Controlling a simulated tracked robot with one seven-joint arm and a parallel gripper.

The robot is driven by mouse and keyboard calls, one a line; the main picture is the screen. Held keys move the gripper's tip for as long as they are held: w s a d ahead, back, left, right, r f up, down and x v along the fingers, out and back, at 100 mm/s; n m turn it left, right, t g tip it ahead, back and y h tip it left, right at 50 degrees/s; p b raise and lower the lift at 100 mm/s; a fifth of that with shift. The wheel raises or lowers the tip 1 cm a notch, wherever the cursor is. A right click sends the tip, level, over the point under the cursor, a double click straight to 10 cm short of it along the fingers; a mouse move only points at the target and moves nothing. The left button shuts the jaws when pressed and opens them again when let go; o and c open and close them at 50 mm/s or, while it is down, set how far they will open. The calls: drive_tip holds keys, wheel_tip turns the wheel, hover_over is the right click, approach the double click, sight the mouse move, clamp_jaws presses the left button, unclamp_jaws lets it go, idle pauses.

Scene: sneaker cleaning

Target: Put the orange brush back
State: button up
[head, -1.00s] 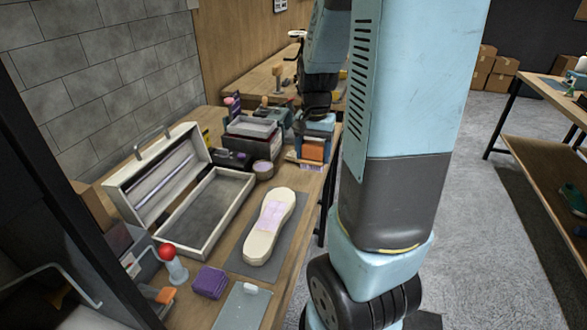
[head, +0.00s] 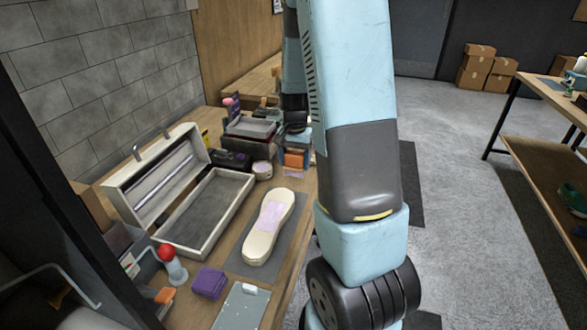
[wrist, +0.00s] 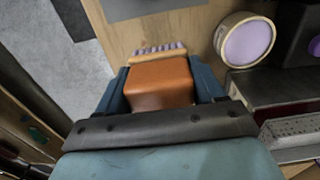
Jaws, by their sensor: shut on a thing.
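The orange brush (wrist: 158,84) is held between the two dark blue fingers of my gripper (wrist: 160,88) in the wrist view. Its pale bristles show at the far side, over the wooden table. In the head view the brush (head: 294,160) shows as a small orange block near the far right part of the table. I cannot tell whether the brush touches the table.
A round tin (wrist: 247,42) with lilac content lies right of the brush in the wrist view. In the head view an open grey case (head: 205,215), a pale shoe form (head: 266,240) on a grey mat and a purple block (head: 210,283) stand nearer. Boxes (head: 250,130) stand behind the tin.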

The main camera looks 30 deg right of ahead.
sight(295, 168)
drive_tip(key=shift+f, duration=1.45)
drive_tip(key=shift+f, duration=0.1)
drive_tip(key=o, duration=1.1)
wheel_tip(295, 168, up, 12)
drive_tip(key=shift+r, duration=0.25)
drive_tip(key=s+a+r+n+t, duration=0.2)
drive_tip(key=s+a+r+n, duration=0.1)
drive_tip(key=s, duration=0.4)
drive_tip(key=s+a+r+n+t, duration=0.1)
drive_tip(key=s+a+r+n, duration=0.2)
drive_tip(key=s+a+r, duration=0.2)
drive_tip(key=s+a+r+n+t, duration=0.2)
drive_tip(key=s+a+r, duration=0.3)
drive_tip(key=s+r, duration=0.3)
drive_tip(key=shift+s+n+t, duration=0.3)
drive_tip(key=shift+s+n, duration=0.2)
drive_tip(key=shift+s, duration=0.45)
